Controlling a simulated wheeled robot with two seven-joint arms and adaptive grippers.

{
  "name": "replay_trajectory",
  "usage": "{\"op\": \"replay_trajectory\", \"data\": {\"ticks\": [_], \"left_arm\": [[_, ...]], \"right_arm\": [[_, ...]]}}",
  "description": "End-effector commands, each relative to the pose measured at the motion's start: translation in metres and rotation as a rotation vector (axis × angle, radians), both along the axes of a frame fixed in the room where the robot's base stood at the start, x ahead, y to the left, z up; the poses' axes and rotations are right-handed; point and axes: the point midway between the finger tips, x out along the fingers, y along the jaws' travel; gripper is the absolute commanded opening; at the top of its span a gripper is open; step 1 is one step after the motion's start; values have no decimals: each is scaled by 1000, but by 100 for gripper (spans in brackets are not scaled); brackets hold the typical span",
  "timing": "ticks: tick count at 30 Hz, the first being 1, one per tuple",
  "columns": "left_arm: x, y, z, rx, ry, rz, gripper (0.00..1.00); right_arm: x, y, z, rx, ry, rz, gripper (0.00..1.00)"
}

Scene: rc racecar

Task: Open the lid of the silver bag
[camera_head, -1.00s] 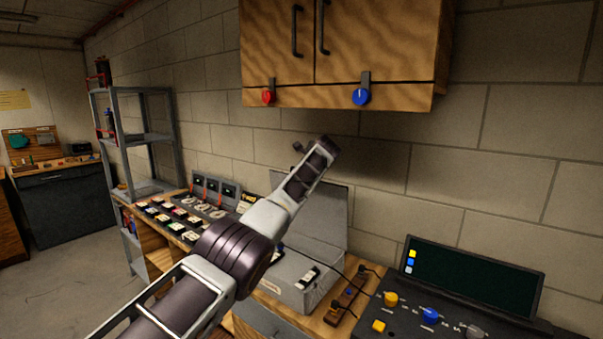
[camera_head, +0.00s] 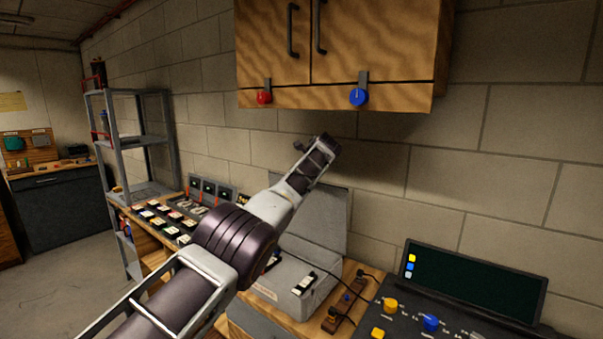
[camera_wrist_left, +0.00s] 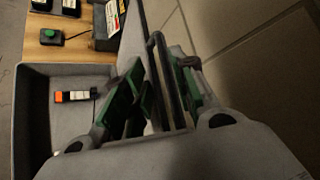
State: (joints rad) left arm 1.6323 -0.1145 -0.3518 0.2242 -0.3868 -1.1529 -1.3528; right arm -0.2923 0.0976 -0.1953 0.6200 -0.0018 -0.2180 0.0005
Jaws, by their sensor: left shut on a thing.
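The silver bag is a grey case on the wooden bench, its body (camera_head: 298,297) low in the middle of the head view. Its lid (camera_head: 328,222) stands raised against the wall side. My left gripper (camera_wrist_left: 160,85) has green-padded fingers on either side of dark bars at the lid; the exact contact is hard to see. In the head view my left arm covers part of the bag, and its fingers are not clear. My right gripper is not in view.
An orange-and-black item (camera_wrist_left: 75,96) lies inside the bag. A power strip (camera_head: 345,305) and a control console with a dark screen (camera_head: 475,278) stand to the right. A wooden cabinet (camera_head: 345,45) hangs above. A grey shelf (camera_head: 140,140) is at left.

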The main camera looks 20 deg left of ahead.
Motion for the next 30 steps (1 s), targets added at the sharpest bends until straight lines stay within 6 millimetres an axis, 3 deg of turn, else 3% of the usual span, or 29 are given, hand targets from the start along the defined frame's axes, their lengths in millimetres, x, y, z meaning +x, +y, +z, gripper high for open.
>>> {"op": "replay_trajectory", "data": {"ticks": [1,3,4,5,30], "left_arm": [[0,-3,-11,-11,13,0,0],[0,-3,-11,-11,13,0,0],[0,-3,-11,-11,13,0,31],[0,-3,-11,-11,13,0,32],[-4,-5,3,-2,1,1,32]], "right_arm": [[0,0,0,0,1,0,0],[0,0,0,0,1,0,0],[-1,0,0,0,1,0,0],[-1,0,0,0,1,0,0],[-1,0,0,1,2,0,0]]}}
